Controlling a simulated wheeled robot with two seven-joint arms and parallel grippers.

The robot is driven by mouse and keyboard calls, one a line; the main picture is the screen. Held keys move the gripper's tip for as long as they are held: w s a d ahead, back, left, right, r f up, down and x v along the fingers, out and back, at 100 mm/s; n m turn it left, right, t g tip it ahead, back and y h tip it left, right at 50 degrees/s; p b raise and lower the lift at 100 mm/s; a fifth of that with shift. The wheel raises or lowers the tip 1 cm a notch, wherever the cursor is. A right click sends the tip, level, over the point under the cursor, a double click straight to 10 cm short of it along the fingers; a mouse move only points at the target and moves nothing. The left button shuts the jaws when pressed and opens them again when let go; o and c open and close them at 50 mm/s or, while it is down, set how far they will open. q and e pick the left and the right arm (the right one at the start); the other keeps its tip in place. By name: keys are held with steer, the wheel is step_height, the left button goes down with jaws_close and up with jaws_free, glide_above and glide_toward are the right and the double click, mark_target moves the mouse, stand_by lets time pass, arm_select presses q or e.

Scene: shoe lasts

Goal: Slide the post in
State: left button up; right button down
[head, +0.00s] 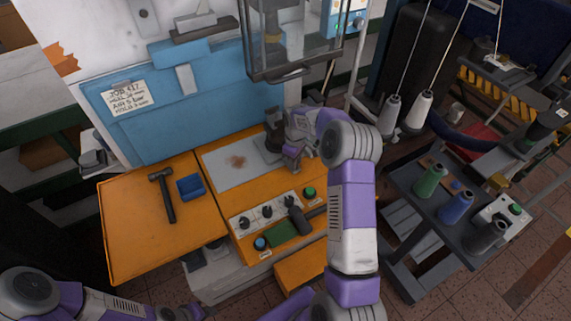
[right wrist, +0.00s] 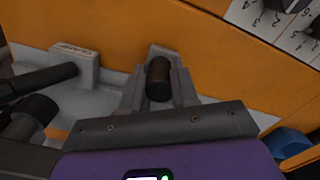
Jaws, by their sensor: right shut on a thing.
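My right gripper (head: 290,158) reaches over the orange machine top from the right, beside a dark upright fixture (head: 272,125) at the back. In the right wrist view, the right gripper's fingers (right wrist: 158,95) are shut on a dark, round-ended post (right wrist: 158,78). The post's lower part is hidden, and I cannot tell whether it sits in a hole.
A hammer (head: 164,190) and a blue tray (head: 191,186) lie on the orange side table (head: 120,235). A panel with knobs and buttons (head: 268,213) runs along the machine's front. A clear guard (head: 290,35) hangs above. Thread spools (head: 430,182) stand on a right-hand cart.

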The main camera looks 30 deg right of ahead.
steer(key=shift+d+r, duration=0.1)
steer(key=shift+d, duration=0.25)
steer(key=c, duration=0.9)
jaws_free()
steer(key=shift+d, duration=0.15)
steer(key=shift+o, duration=0.2)
step_height(320, 180, up, 8)
steer(key=shift+f+p, duration=0.25)
steer(key=shift+p, duration=0.15)
